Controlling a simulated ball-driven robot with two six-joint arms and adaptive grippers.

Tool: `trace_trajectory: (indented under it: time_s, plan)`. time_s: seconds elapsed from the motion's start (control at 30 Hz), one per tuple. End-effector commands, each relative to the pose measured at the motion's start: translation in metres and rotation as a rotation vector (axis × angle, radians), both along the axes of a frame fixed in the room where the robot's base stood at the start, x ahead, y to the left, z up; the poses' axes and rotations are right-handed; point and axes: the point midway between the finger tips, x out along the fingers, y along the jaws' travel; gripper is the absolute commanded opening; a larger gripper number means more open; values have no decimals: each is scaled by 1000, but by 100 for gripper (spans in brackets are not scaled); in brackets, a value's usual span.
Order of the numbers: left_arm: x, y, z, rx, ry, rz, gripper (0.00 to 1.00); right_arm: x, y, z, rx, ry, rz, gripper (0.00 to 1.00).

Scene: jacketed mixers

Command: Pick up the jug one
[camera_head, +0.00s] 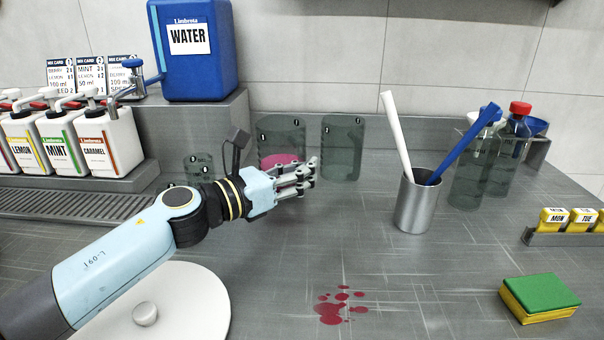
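Several grey see-through vessels stand along the back of the counter. A small one (199,167) is at the left, a wider one with pink contents (281,134) is in the middle, and a tall one (342,148) is right of it. Their small dark labels are too small to read, so I cannot tell which is jug one. My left gripper (308,176) is in front of the pink-filled vessel and hides its lower part. Its fingers point right, look spread apart and hold nothing visible. My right gripper is not in view.
A steel cup (417,205) holds a white and a blue tool. A green-yellow sponge (539,299) lies front right. Red spots (340,306) mark the counter. Pump bottles (105,142) and a blue water container (197,70) stand left.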

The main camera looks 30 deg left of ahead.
Motion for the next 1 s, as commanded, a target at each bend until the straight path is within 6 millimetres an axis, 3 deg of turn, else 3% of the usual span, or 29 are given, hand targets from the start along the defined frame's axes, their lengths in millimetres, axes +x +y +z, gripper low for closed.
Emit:
trace_trajectory:
  time_s: [0.03,0.1,0.43,0.7,1.0]
  plan:
    - [1,0,17,2,-6,-1,0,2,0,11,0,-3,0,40]
    - [0,-1,30,2,-6,0,0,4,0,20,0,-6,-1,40]
    - [-16,-70,69,-6,-4,0,0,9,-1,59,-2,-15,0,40]
    - [-24,-104,86,-2,-3,1,0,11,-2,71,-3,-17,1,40]
    - [-26,-114,90,1,-3,0,0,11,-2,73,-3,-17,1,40]
